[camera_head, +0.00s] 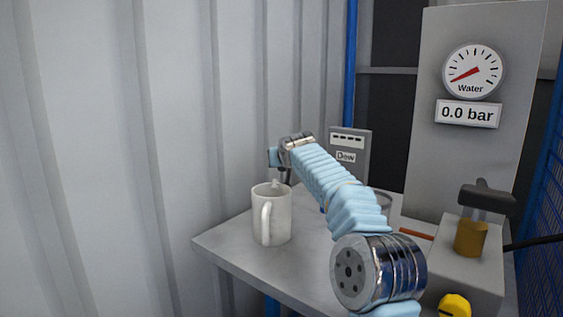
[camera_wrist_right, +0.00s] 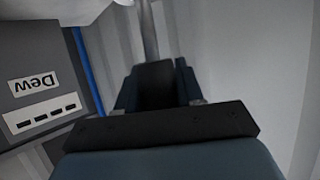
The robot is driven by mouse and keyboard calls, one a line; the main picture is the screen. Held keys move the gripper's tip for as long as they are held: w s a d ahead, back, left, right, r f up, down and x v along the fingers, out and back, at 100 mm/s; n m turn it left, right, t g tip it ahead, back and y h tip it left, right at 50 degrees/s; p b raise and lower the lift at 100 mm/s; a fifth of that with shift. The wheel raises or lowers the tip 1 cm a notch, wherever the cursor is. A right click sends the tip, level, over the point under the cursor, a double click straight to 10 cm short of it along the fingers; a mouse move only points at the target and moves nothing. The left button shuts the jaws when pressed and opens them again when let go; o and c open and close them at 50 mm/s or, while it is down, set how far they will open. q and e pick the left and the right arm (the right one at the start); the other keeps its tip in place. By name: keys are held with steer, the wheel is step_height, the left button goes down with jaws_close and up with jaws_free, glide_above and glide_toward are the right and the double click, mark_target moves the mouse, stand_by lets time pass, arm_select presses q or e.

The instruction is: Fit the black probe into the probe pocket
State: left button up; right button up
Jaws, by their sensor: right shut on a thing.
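My right gripper (camera_head: 284,172) is just above and behind the white mug's rim, mostly hidden by my own wrist. In the wrist view the gripper (camera_wrist_right: 156,88) is shut on a dark block, which looks like the black probe (camera_wrist_right: 154,82). A thin grey rod (camera_wrist_right: 149,35) runs from it away from the jaws. A grey box marked "Dew" (camera_head: 349,150) stands behind my forearm; it shows upside down in the wrist view (camera_wrist_right: 38,85). I cannot make out the probe pocket. My left gripper is not in view.
The white mug (camera_head: 274,218) stands on the grey table (camera_head: 235,243) close below the gripper. A glass rim (camera_head: 385,204) shows behind my arm. At right are a brass fitting with black handle (camera_head: 471,238), a yellow item (camera_head: 454,305) and a water gauge panel (camera_head: 430,165).

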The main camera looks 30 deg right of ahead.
mark_target(283, 175)
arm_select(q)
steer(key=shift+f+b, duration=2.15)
arm_select(e)
steer(key=shift+f, duration=2.45)
steer(key=o, duration=1.2)
steer(key=shift+r, duration=0.1)
steer(key=shift+c, duration=0.2)
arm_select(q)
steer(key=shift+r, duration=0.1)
